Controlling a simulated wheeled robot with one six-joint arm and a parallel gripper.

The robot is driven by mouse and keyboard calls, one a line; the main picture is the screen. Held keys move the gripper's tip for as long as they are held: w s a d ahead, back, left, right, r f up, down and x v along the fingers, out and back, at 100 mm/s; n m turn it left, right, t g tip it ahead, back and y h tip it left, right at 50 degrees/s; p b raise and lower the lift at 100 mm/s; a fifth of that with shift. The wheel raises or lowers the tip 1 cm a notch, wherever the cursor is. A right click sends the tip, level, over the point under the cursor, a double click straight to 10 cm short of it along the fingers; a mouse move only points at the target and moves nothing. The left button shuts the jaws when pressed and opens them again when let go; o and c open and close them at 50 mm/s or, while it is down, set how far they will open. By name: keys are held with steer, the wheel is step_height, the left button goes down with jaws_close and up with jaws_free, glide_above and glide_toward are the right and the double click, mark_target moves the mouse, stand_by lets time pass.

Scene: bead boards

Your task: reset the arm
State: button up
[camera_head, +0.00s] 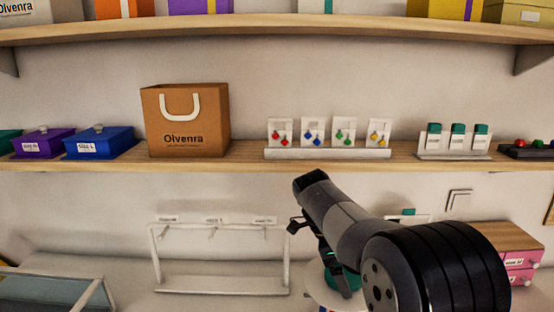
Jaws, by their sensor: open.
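My arm reaches up from the lower right of the head view, in front of the counter and below the middle shelf. My gripper (291,227) shows only in part at the arm's left side, as small dark fingers near the right end of a white rack. It looks open and I see nothing held in it. The arm hides part of the counter behind it, including most of a round white stand with something green on it (342,280).
The middle shelf (350,162) holds a brown Olvenra bag (186,120), blue box (100,142), purple box (42,143), earring cards on a white stand (328,153) and green-topped cards (457,140). Below stand a white hook rack (220,291), glass case (55,292) and pink drawers (518,265).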

steer(key=s+v, duration=0.1)
steer(key=v, duration=1)
steer(key=x, duration=0.7)
steer(key=w+x, duration=0.1)
steer(key=x, duration=0.2)
steer(key=shift+d+f, duration=0.2)
steer(key=shift+f, duration=0.35)
steer(key=n+t, duration=0.1)
steer(key=n, duration=0.1)
steer(key=n+b, duration=0.1)
steer(key=n, duration=0.1)
steer(key=shift+s+n+t, duration=0.15)
steer(key=shift+n+t, duration=0.25)
steer(key=n, duration=0.2)
steer(key=n+t, duration=0.1)
steer(key=n, duration=0.1)
steer(key=shift+s+d+r+n+t+y, duration=0.1)
steer(key=shift+n+t+y, duration=0.2)
steer(key=shift+y, duration=0.1)
steer(key=n+t+y+p, duration=0.1)
steer(key=n, duration=0.3)
steer(key=shift+d+n+t+y+p, duration=0.15)
steer(key=shift+n+y, duration=0.25)
steer(key=shift+n, duration=0.65)
steer(key=shift+a+n+t+y+p, duration=0.1)
steer(key=shift+n+t+y+p, duration=0.25)
steer(key=shift+n, duration=0.7)
steer(key=shift+s+r, duration=0.2)
steer(key=shift+r, duration=0.2)
